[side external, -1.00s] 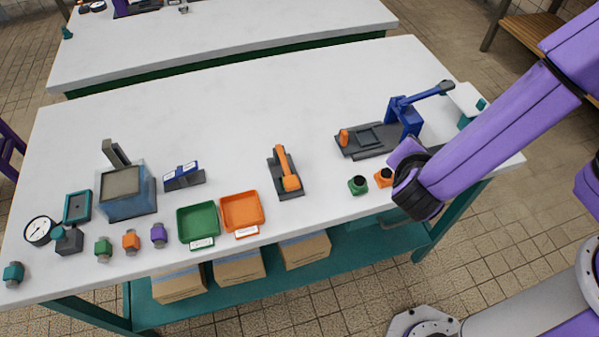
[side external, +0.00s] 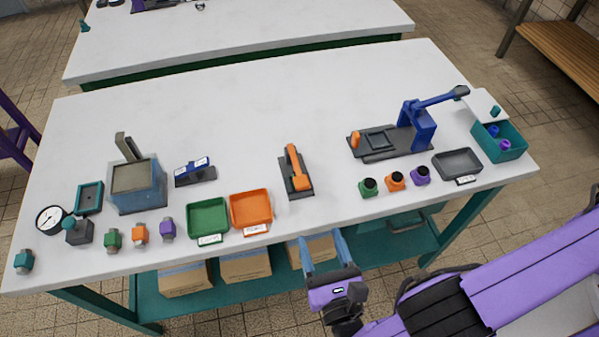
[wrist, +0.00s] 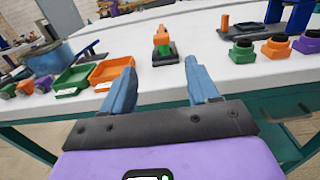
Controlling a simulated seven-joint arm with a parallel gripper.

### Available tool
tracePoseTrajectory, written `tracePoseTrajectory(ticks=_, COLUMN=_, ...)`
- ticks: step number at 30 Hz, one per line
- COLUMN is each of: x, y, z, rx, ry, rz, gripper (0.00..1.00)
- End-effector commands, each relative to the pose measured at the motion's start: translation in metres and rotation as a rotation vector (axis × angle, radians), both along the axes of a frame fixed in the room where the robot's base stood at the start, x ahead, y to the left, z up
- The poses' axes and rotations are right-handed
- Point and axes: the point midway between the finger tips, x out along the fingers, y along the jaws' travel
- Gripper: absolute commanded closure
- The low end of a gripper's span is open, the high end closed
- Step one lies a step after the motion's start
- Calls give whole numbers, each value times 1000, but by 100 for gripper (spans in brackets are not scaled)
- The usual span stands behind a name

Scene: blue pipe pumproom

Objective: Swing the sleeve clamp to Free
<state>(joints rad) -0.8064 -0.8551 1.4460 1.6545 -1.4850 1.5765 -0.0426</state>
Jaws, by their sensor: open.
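What looks like the sleeve clamp, an orange lever on a narrow dark base (side external: 296,172), lies near the middle of the table. Its lever runs along the base, and the thick orange end is towards the front edge. In the wrist view the orange lever (wrist: 161,38) is ahead, between and beyond the fingertips. No Free mark can be read. My gripper (side external: 322,240) is open and empty, just off the front edge and in front of the clamp, not touching it. Its two blue fingers also show in the wrist view (wrist: 159,68), pointing at the table.
Green (side external: 208,218) and orange (side external: 251,210) trays sit left of the clamp. Several dark-topped coloured pieces (side external: 396,181) and a blue lever fixture (side external: 416,126) stand to the right. A grey tray (side external: 457,163) is farther right. The table behind the clamp is clear.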

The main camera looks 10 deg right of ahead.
Motion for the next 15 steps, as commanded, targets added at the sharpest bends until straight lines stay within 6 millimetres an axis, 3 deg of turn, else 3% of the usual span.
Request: tracePoseTrajectory(ticks=15, x=92, y=-2, z=0, rx=3, ry=2, rz=-9, gripper=40)
